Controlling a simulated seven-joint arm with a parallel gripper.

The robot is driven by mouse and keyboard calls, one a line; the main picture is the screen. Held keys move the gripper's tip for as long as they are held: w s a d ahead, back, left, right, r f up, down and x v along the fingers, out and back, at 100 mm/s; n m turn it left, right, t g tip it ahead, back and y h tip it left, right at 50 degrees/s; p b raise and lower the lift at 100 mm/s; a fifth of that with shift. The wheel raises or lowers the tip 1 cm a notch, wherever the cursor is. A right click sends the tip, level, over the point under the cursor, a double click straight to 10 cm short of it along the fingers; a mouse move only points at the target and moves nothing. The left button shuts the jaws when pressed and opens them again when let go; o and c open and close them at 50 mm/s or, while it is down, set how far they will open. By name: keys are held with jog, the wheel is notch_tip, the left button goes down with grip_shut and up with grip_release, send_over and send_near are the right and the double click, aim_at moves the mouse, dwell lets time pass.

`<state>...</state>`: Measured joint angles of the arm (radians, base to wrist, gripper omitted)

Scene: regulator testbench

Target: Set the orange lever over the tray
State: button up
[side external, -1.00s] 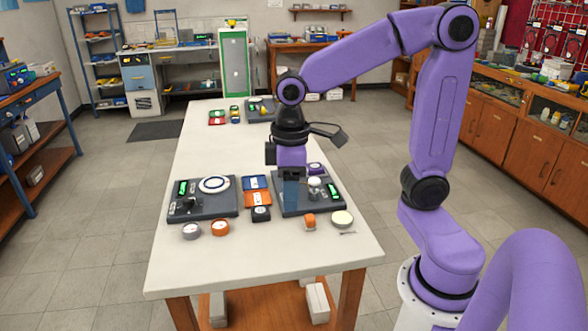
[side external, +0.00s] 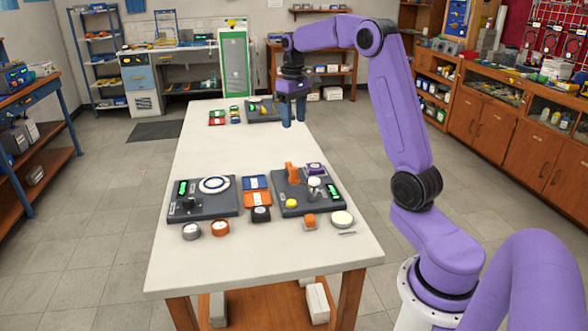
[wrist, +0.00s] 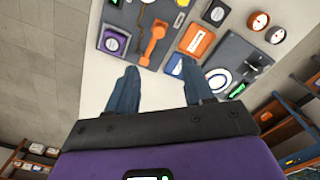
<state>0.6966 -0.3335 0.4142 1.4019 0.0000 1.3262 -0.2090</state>
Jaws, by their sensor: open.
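The orange lever (side external: 292,173) stands up from the far part of the dark right-hand panel (side external: 284,203). In the wrist view the orange lever (wrist: 153,42) shows as a long bar with a wider end. Left of that panel in the side view are a blue tray (side external: 256,183) and an orange tray (side external: 257,200); which one the task names I cannot tell. My gripper (side external: 294,123) is open and empty, beyond the panel near the table's far right edge, apart from the lever. Its fingers (wrist: 159,68) frame bare table in the wrist view.
A second dark panel (side external: 210,208) with a white ring dial is at left. Another panel (side external: 262,114) is at the far end. The middle of the white table (side external: 220,150) is clear.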

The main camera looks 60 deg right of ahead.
aim_at(294, 168)
notch_tip(294, 168, down, 17)
jog(key=shift+d+f, duration=0.1)
jog(key=shift+f, duration=0.1)
dwell(0.5)
grip_shut()
